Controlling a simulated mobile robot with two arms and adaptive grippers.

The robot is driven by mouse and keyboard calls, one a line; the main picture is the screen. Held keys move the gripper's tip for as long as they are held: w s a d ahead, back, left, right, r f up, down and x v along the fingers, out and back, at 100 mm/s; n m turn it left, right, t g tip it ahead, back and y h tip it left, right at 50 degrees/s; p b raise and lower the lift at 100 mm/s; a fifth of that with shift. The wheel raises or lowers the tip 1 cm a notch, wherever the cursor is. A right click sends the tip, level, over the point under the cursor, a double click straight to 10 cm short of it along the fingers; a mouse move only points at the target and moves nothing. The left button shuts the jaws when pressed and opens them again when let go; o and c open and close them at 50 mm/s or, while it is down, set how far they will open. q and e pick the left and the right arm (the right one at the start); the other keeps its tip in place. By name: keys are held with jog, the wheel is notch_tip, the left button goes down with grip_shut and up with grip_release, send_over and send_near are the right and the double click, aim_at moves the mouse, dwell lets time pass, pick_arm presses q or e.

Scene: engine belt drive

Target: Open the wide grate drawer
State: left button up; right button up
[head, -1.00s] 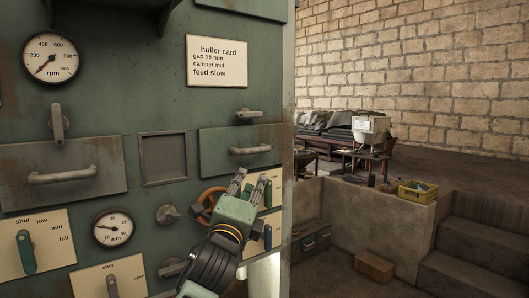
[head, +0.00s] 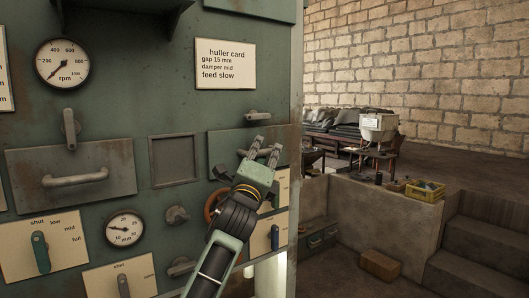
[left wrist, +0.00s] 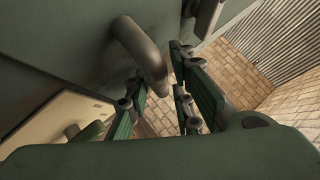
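A wide green drawer front (head: 225,147) is set in the machine's right side, and its bar handle (head: 243,153) is partly hidden behind my left gripper (head: 266,148). The gripper is open, with its two fingertips up at the handle. In the left wrist view the curved grey handle (left wrist: 138,50) reaches down toward the gap between the open fingers (left wrist: 160,95). I cannot tell if they touch it. A second, grey drawer (head: 110,160) with a bar handle is at the left. Which drawer is the grate one is not marked. My right gripper is not in view.
A small latch lever (head: 257,116) sits just above the green drawer. A red-brown handwheel (head: 211,207) is partly behind my left arm, and a knob (head: 177,215) is left of it. A low wall with a yellow crate (head: 425,190) stands at the right.

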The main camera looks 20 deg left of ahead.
pick_arm(q)
grip_shut()
dwell(0.4)
jog(key=shift+d, duration=0.1)
